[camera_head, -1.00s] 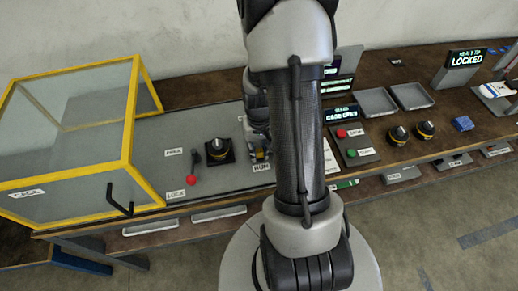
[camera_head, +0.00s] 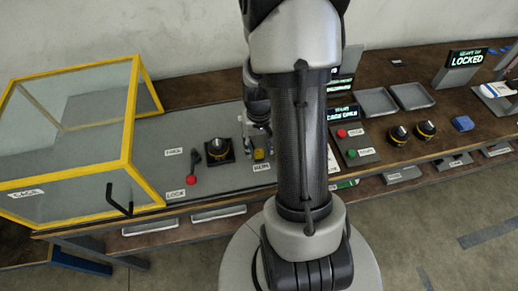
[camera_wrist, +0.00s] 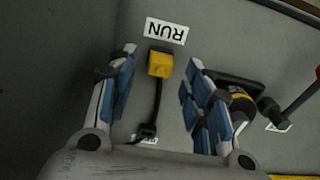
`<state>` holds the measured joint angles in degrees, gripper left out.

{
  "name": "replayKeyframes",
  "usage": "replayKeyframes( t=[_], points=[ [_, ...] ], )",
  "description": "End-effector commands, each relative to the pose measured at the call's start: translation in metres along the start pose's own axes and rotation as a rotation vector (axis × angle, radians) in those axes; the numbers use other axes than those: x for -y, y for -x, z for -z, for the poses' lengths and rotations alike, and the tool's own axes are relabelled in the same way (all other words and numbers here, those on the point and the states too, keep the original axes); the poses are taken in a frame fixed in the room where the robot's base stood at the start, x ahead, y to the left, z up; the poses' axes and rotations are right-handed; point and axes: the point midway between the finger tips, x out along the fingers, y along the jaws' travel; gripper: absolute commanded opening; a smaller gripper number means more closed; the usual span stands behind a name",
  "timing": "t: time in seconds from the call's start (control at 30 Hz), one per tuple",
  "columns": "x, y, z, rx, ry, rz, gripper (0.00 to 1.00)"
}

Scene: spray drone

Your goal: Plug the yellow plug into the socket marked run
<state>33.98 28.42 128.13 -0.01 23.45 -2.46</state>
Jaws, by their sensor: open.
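The yellow plug (camera_wrist: 160,64) sits right beside the RUN label (camera_wrist: 166,31) in the wrist view, with its black cable (camera_wrist: 158,99) running to a dark fitting beside another label. The socket under the plug is hidden, and I cannot tell how deeply the plug is seated. In the head view the plug (camera_head: 259,155) shows on the grey panel above the RUN label (camera_head: 262,167). My gripper (camera_wrist: 161,55) is open, its blue-padded fingers spread either side of the plug and apart from it. In the head view my gripper (camera_head: 258,137) is just behind the plug, partly hidden by my arm.
A rotary knob (camera_head: 218,149) and a red-tipped lever (camera_head: 192,179) stand left of the plug. A yellow-framed clear cage (camera_head: 128,130) stands further left. Red and green buttons (camera_head: 346,143), grey trays and black-yellow knobs (camera_head: 398,134) are to the right.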

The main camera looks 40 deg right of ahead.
Motion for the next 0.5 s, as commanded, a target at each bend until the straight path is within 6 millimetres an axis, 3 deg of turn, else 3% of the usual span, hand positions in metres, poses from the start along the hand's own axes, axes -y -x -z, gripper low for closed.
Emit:
replayKeyframes(
  t=[0.3, 0.5],
  points=[
    [0.000, 0.068, 0.001, -0.006, 0.000, 0.000, 0.46],
    [0.000, 0.090, 0.000, -0.001, 0.000, 0.000, 0.46]
  ],
)
